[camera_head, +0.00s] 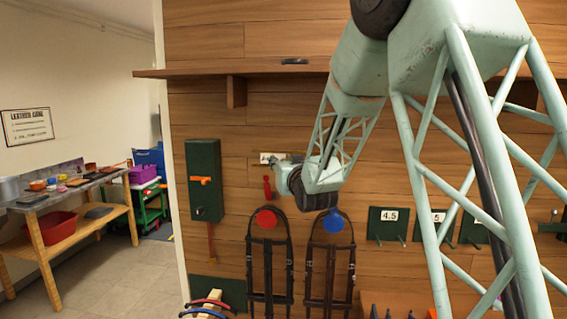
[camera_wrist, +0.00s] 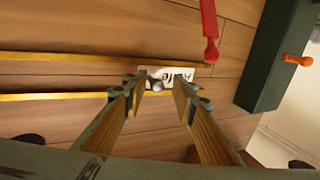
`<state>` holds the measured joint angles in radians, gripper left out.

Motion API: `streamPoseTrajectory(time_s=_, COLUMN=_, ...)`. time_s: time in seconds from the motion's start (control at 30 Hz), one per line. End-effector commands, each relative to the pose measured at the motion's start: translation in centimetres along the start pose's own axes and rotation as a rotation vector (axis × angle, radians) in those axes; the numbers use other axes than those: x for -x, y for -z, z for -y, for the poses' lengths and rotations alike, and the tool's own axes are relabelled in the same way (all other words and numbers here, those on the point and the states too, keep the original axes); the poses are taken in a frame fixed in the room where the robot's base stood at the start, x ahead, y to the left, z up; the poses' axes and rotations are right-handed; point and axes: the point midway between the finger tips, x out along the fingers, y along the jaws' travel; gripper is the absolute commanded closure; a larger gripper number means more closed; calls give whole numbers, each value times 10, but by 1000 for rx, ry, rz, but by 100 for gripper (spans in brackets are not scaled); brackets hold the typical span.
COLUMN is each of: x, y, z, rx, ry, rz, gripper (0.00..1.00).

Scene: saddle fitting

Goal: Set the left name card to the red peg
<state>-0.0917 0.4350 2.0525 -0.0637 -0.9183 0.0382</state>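A white name card (camera_head: 268,158) is on the wooden wall in the head view. In the wrist view the name card (camera_wrist: 180,74) shows black lettering, partly hidden by my fingers, and lies between two brass rails. My gripper (camera_wrist: 163,88) has its two fingers apart in front of the card, with a small grey knob visible between the tips. I cannot tell whether they touch it.
A blue round peg (camera_head: 334,221) with another bridle is right of the red one. A red handle-like piece (camera_head: 267,187) hangs below the card; it also shows in the wrist view (camera_wrist: 209,30). A green box (camera_head: 204,180) with an orange lever is to the left.

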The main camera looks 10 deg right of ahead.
Motion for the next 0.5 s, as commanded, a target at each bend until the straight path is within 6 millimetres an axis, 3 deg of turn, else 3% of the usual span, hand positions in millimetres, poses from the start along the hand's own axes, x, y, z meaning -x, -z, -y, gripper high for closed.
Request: streamPoseTrajectory(time_s=0.5, x=0, y=0, z=1, rx=0, ry=1, rz=0, gripper=76)
